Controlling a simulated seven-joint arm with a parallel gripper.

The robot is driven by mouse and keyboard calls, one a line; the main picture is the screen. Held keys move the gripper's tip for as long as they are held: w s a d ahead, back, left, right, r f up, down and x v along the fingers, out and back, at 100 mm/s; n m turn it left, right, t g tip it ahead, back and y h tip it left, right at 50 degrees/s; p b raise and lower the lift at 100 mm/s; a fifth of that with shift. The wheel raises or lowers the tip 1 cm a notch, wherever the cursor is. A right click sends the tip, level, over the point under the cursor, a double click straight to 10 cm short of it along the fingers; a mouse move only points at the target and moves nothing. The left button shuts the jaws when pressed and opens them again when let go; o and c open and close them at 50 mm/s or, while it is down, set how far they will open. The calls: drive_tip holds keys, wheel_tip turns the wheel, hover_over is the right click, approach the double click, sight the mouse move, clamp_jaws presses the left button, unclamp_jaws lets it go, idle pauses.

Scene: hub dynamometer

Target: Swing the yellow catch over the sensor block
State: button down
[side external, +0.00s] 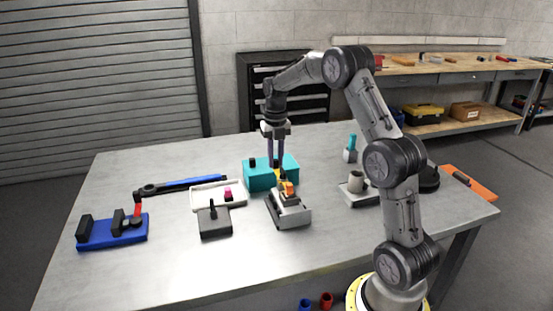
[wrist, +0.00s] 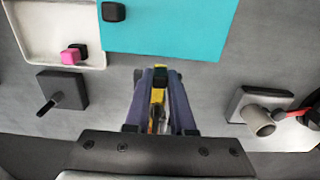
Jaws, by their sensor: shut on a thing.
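My gripper (side external: 277,168) points down with its fingers close together at the front of the teal block (side external: 258,178). In the wrist view my gripper (wrist: 160,75) is shut on the yellow catch (wrist: 158,97), which shows as a narrow strip between the fingers. In the side external view the yellow catch (side external: 280,179) shows only in part, just below the fingertips. Beneath it stands a grey fixture (side external: 291,216) with a light top and an orange piece (side external: 289,188). I cannot tell clearly which part is the sensor block; the fingers hide much of the fixture in the wrist view.
A white tray (side external: 205,204), a dark block with a lever (side external: 215,230) and a blue fixture (side external: 112,236) with a blue-and-black wrench (side external: 181,186) are left. A grey cup (side external: 357,180) on a pale base is right. The front of the table is clear.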

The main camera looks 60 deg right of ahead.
drive_tip(key=c, duration=0.8)
unclamp_jaws()
drive_tip(key=shift+o, duration=0.2)
wheel_tip(320, 180, up, 14)
drive_tip(key=shift+a+f, duration=0.1)
